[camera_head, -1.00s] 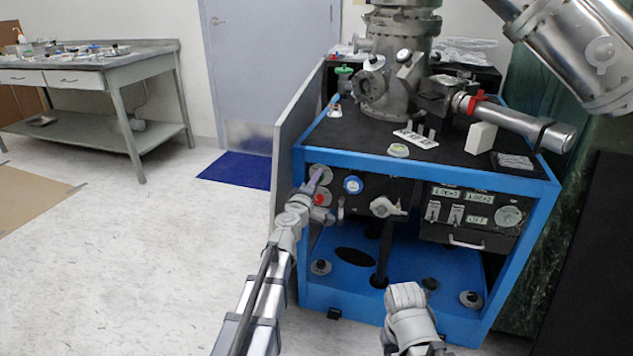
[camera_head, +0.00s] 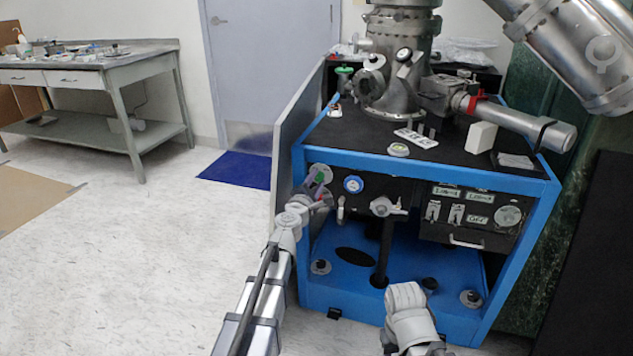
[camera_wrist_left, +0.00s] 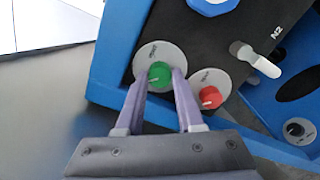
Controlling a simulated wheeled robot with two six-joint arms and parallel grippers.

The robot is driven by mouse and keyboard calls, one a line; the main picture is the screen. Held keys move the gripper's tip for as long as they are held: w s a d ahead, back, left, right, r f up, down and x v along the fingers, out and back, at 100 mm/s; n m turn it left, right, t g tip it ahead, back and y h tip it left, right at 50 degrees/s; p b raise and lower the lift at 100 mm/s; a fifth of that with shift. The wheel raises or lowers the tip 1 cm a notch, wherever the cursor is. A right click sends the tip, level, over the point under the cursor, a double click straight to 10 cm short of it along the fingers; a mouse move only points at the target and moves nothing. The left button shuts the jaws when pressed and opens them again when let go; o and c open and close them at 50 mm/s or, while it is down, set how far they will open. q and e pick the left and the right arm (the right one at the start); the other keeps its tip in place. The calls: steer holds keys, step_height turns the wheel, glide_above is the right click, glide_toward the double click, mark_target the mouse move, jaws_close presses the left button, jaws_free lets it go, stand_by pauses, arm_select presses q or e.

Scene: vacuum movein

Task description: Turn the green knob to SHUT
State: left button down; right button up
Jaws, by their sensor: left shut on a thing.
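The green knob (camera_wrist_left: 160,74) sits on a round grey plate on the black front panel of the blue-framed cabinet. My left gripper (camera_wrist_left: 160,77) is shut on it, with one purple finger on each side. A pale mark shows low on the knob; the plate's lettering is too small to read surely. In the head view the green knob (camera_head: 321,175) shows between the fingers of the left gripper (camera_head: 322,181). My right gripper (camera_head: 405,297) is low in front of the cabinet, seen from behind; its fingers are not clear.
A red knob (camera_wrist_left: 210,97) is close beside the green one. A blue-rimmed gauge (camera_head: 353,184) and a metal valve handle (camera_head: 387,207) are farther right on the panel. A grey side panel (camera_head: 297,145) stands at the cabinet's left. The floor to the left is open.

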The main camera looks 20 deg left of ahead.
arm_select(q)
steer(key=shift+n, duration=0.4)
steer(key=c, duration=0.5)
jaws_free()
steer(key=shift+s, duration=0.1)
steer(key=s, duration=0.7)
steer(key=shift+s+a, duration=0.15)
steer(key=shift+s, duration=0.2)
